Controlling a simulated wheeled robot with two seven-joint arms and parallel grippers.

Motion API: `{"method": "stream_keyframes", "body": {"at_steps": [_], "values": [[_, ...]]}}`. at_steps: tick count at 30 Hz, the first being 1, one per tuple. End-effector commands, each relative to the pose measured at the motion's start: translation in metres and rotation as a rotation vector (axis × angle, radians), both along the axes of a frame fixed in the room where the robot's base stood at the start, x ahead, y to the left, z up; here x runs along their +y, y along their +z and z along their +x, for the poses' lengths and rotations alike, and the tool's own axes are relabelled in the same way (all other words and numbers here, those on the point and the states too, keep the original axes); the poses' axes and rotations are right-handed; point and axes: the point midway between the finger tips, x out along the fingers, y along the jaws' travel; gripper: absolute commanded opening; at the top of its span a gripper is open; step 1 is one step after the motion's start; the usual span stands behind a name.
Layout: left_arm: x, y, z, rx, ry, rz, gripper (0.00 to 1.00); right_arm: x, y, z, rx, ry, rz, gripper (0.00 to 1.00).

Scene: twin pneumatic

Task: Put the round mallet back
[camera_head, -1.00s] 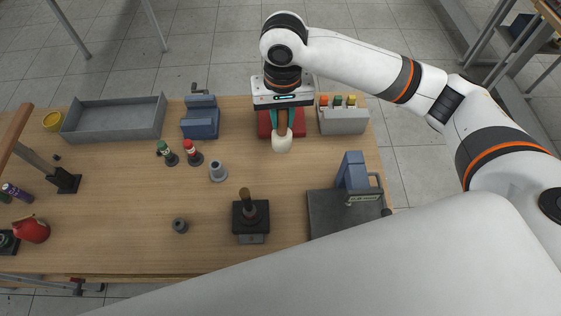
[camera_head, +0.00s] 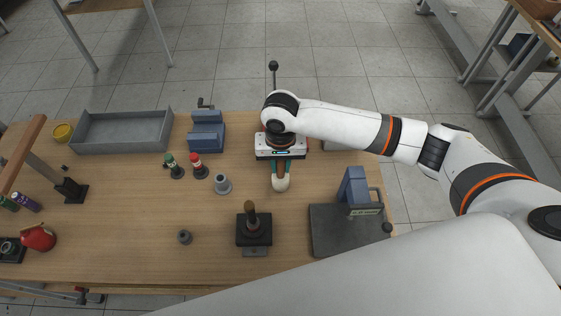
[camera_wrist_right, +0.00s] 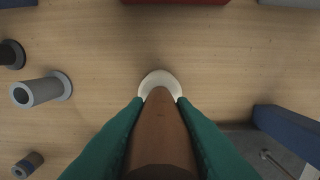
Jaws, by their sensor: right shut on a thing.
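My right gripper (camera_head: 282,168) is shut on the brown handle of the mallet (camera_head: 281,185). The mallet hangs with its rounded white head down, over the middle of the wooden table. In the right wrist view the two green fingers (camera_wrist_right: 160,130) grip the brown handle, and the white head (camera_wrist_right: 158,80) shows beyond it. I cannot tell whether the head touches the table. Which fixture is the mallet's own place is not clear. My left gripper is not in view.
A grey flanged cylinder (camera_head: 222,185) and green- and red-topped tools (camera_head: 197,165) stand left of the mallet. A black base (camera_head: 254,230) with a brown handle is nearer. A dark plate (camera_head: 335,240) with a blue fixture is at right. A red block (camera_wrist_right: 180,1) is behind.

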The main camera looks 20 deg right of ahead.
Motion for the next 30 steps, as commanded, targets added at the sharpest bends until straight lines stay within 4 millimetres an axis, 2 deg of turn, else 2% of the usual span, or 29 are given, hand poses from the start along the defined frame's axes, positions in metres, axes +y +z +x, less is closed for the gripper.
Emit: {"method": "stream_keyframes", "body": {"at_steps": [8, 9, 12, 23, 26, 30], "values": [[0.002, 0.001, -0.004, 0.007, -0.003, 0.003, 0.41, 0.001, -0.001, 0.0, -0.001, 0.001, 0.002, 0.0], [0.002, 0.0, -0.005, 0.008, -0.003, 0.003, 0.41, 0.0, -0.002, 0.0, 0.001, 0.001, 0.001, 0.29], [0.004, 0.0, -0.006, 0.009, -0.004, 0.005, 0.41, 0.0, -0.002, 0.0, 0.0, 0.001, 0.001, 0.44], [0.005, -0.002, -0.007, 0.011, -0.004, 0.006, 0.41, 0.0, 0.003, 0.0, -0.002, 0.001, 0.002, 0.44], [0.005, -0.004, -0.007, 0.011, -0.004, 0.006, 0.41, 0.001, 0.015, 0.001, -0.002, 0.001, 0.004, 0.44], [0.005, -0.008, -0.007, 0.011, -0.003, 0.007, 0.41, 0.001, 0.044, 0.001, -0.004, 0.003, 0.004, 0.44]]}}
